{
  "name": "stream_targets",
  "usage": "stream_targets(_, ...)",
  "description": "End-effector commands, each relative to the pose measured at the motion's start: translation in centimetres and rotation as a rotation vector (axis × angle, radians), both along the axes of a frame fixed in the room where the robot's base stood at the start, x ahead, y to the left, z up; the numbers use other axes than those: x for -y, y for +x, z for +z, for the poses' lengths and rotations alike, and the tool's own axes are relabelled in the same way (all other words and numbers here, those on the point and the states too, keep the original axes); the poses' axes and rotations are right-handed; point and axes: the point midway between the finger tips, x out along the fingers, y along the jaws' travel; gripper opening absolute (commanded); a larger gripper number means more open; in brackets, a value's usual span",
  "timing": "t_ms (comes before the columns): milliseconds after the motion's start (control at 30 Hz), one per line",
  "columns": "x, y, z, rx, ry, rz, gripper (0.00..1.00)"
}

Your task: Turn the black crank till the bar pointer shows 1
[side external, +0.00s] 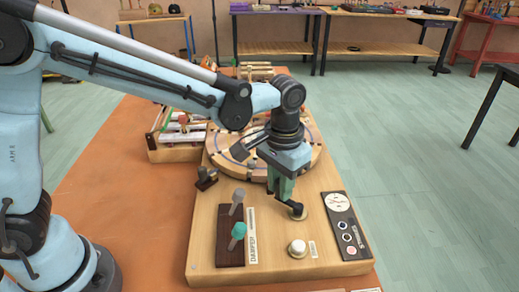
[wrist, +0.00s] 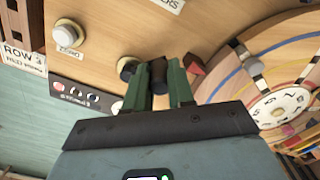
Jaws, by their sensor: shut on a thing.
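The black crank (side external: 296,209) sits on a round brass-coloured base on the wooden board. My gripper (side external: 284,197) reaches down to it from above. In the wrist view the gripper's green fingers (wrist: 165,80) are shut on the crank's dark upright handle (wrist: 159,72). The crank's base (wrist: 128,68) shows just left of the fingers. A white dial (side external: 338,201) lies on the dark panel right of the crank. Another white face with marks (wrist: 281,106) is at the middle of the round wheel (wrist: 238,82). I cannot read which number the bar pointer shows.
A white button (side external: 297,248) stands in front of the crank. Two levers, grey (side external: 237,197) and teal (side external: 239,232), stand on a dark block at left. The round wooden wheel is behind my gripper. A tray of parts (side external: 178,146) is farther left.

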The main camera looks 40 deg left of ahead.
Motion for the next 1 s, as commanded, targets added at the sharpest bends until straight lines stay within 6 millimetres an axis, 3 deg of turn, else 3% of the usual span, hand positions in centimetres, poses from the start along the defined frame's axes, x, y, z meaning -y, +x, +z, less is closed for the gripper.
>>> stream_targets(400,0.15,-0.8,0.02,0.001,0.0,0.178,0.0)
stream_targets(933,0.18,-0.85,0.02,0.001,-0.001,0.2,0.0)
stream_targets(967,0.18,-0.85,0.02,0.001,-0.001,0.2,0.26)
stream_targets(1000,0.18,-0.85,0.02,0.001,-0.001,0.2,0.32)
